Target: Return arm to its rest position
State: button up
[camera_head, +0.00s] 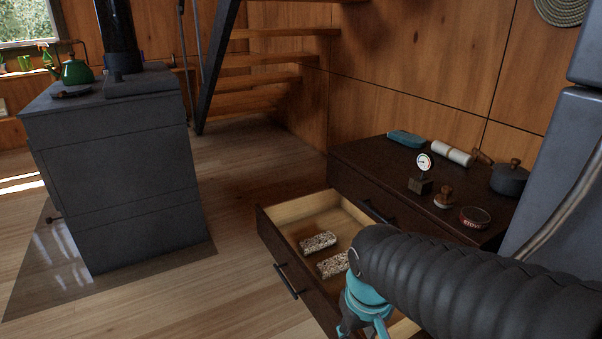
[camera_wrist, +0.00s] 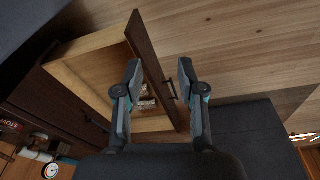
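My arm, in a dark ribbed sleeve, reaches in from the right of the head view to my teal and grey gripper (camera_head: 362,325), cut off by the bottom edge. In the wrist view my gripper (camera_wrist: 159,68) has its two fingers apart, with nothing between them. It is above or in front of the open drawer (camera_head: 268,226); the exact height is hard to tell. The drawer's wooden inside and dark front also show in the wrist view (camera_wrist: 158,70). Two speckled bars lie in the drawer, the farther one (camera_head: 318,242) and the nearer one (camera_head: 333,264), partly covered by my arm.
The dark cabinet top (camera_head: 365,158) holds a blue case (camera_head: 406,139), a white roll (camera_head: 452,153), a dial gauge (camera_head: 424,163), a wooden-handled stamp (camera_head: 443,197), a round tin (camera_head: 475,217) and a pot (camera_head: 509,180). A stove (camera_head: 120,180) stands left; floor (camera_head: 235,180) between is clear.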

jog(key=s+d+r+m+t+p, duration=0.2)
jog(key=d+r, duration=0.4)
jog(key=r, duration=0.4)
jog(key=shift+s+m+t, duration=0.5)
jog(key=shift+s+t, duration=0.4)
jog(key=shift+s, duration=0.3)
